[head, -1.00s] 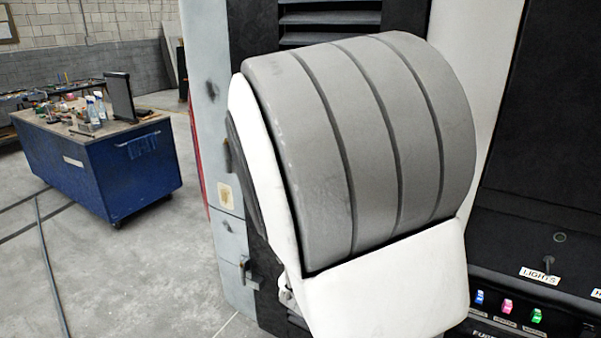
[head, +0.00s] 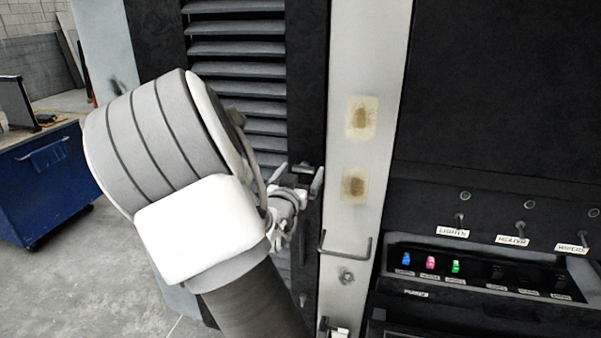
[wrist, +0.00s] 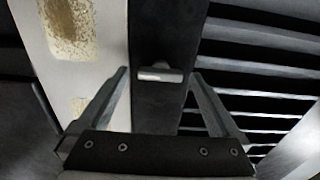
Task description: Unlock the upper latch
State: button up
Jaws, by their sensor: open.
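The upper latch is a small piece on the black strip beside the louvres. In the wrist view, the latch (wrist: 160,75) shows a pale, lit edge and stands between my fingertips. My gripper (wrist: 160,88) is open, with one finger on each side of it and a visible gap at both sides. In the head view, my gripper (head: 300,180) reaches the dark strip right of the louvres, and the dark latch (head: 304,168) shows partly behind the fingers. I cannot tell how deep the fingers reach around it. Nothing is held.
A white post (head: 365,60) with two stained patches stands right of the strip. A bent metal handle (head: 347,248) sticks out from it. A switch panel (head: 480,268) lies at the right. Louvres (head: 240,60) are behind my arm. A blue workbench (head: 40,185) stands far left.

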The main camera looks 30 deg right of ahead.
jog(key=c, duration=1.4)
jog(key=shift+f+m+b, duration=0.1)
jog(key=shift+m+b, duration=0.2)
jog(key=shift+b, duration=0.15)
jog(key=m+b, duration=0.1)
jog(key=b, duration=0.1)
jog(key=m+b, duration=0.2)
jog(key=b, duration=0.1)
jog(key=shift+s+f, duration=0.1)
jog(key=shift+f, duration=0.15)
jog(key=m+b, duration=0.5)
jog(key=b, duration=0.2)
jog(key=shift+d+m+b, duration=0.1)
jog(key=shift+m+b, duration=0.2)
jog(key=shift+m, duration=0.1)
jog(key=m+b, duration=0.4)
jog(key=b, duration=0.1)
jog(key=m+b, duration=0.4)
jog(key=shift+r+b, duration=0.15)
jog(key=shift+b, duration=0.15)
jog(key=shift+m, duration=0.4)
